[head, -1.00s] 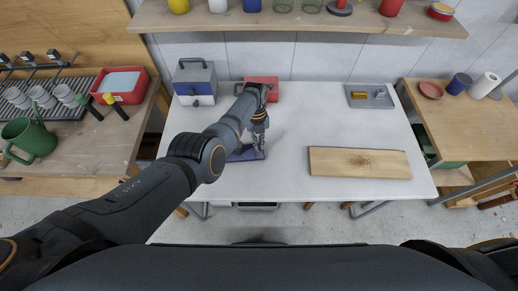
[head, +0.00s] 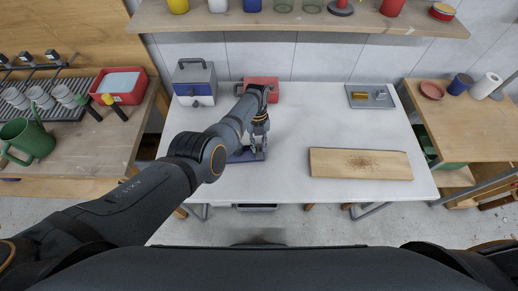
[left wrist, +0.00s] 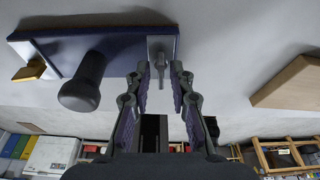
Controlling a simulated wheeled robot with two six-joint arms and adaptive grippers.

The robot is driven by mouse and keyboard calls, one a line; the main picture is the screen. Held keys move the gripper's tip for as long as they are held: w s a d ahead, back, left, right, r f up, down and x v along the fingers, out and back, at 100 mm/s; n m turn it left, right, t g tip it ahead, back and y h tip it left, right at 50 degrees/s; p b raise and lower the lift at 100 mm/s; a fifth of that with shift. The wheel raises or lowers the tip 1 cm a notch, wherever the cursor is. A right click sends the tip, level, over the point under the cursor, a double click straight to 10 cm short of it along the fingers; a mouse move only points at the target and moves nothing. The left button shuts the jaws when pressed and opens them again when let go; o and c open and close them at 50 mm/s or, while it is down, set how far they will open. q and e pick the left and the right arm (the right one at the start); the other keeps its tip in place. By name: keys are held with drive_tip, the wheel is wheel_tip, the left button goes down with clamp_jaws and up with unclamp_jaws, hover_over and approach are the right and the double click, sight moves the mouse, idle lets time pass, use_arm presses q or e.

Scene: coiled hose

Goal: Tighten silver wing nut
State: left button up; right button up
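A blue block-like base (left wrist: 115,47) carries a dark knobbed handle (left wrist: 82,85), a brass-coloured piece (left wrist: 29,70) and a silver plate at its end. A grey stud-like part (left wrist: 163,75) stands out from that plate; I cannot make out the wings of a wing nut on it. My left gripper (left wrist: 162,75) is open, with one finger on each side of this part and gaps showing. In the head view, my left gripper (head: 258,154) points down at the right end of the base (head: 241,156), hiding part of it. My right gripper is not in view.
A wooden board (head: 360,163) lies right of the base on the white table (head: 300,120). A red box (head: 263,84) and a grey-blue case (head: 195,90) stand behind. A grey tray (head: 385,102) is at back right. The table's middle is clear.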

use_arm(q)
drive_tip(key=shift+r, duration=0.15)
wheel_tip(320, 180, up, 6)
drive_tip(key=p, duration=0.6)
drive_tip(key=shift+r, duration=0.15)
drive_tip(key=shift+o, duration=0.2)
drive_tip(key=shift+w, duration=0.1)
